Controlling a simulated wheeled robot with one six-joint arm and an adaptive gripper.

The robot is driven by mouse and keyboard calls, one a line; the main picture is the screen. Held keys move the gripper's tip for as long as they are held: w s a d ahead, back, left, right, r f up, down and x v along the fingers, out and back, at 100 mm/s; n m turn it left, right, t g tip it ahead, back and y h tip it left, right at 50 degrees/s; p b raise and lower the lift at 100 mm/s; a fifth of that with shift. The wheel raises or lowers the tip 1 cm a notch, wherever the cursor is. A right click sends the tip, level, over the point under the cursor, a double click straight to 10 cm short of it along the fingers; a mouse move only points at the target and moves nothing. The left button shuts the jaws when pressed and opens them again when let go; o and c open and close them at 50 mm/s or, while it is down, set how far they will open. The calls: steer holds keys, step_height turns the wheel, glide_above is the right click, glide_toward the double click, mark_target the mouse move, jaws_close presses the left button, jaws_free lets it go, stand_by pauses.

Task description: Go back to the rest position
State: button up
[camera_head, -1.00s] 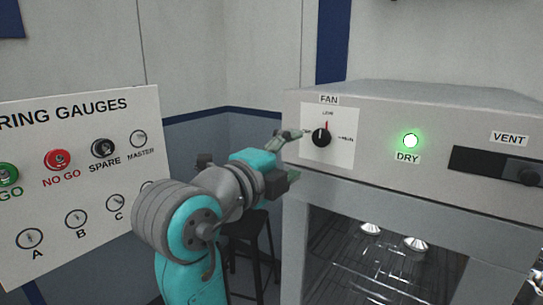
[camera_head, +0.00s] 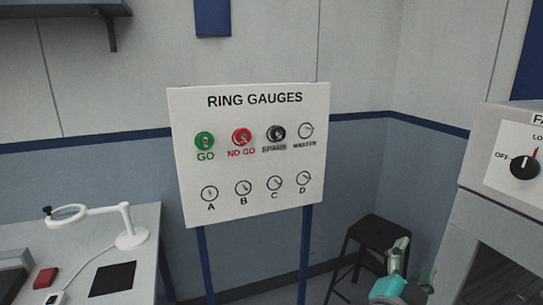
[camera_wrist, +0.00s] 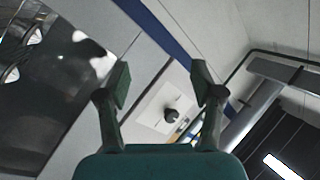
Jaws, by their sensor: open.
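My gripper (camera_wrist: 160,80) is open and empty in the wrist view, its two fingers spread apart. Between and beyond them is the dark fan knob (camera_wrist: 171,116) on its pale plate, apart from the fingers. In the head view part of my arm shows at the bottom right, with a finger (camera_head: 399,254) pointing up. The fan knob (camera_head: 524,167) is at the right edge of the head view, on the front of the oven-like cabinet (camera_head: 470,210).
The ring gauge board (camera_head: 250,165) stands on blue legs in the middle, with green, red and black gauges. A black stool (camera_head: 378,234) is beside the cabinet. A bench (camera_head: 150,225) at left bears a magnifier lamp (camera_head: 130,238) and a red block (camera_head: 45,278).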

steer(key=s+a+f+n+t+y, duration=0.1)
steer(key=s+a+f+n+y, duration=0.15)
steer(key=s+f+n, duration=0.4)
steer(key=s+a+f+n+y, duration=0.2)
steer(key=s+f+y, duration=0.15)
steer(key=f, duration=0.65)
steer(key=s+a+f+n+t+y, duration=0.1)
steer(key=s+a+f+n+y, duration=0.1)
steer(key=s+f+n+y, duration=0.45)
steer(key=s+a+f, duration=0.1)
steer(key=s+f, duration=0.1)
steer(key=s, duration=1)
steer(key=s+a+f+n+g, duration=0.1)
steer(key=s, duration=1.1)
steer(key=shift+f+g, duration=0.3)
steer(key=shift+f, duration=0.05)
steer(key=shift+s+y, duration=0.1)
steer(key=shift+y, duration=0.15)
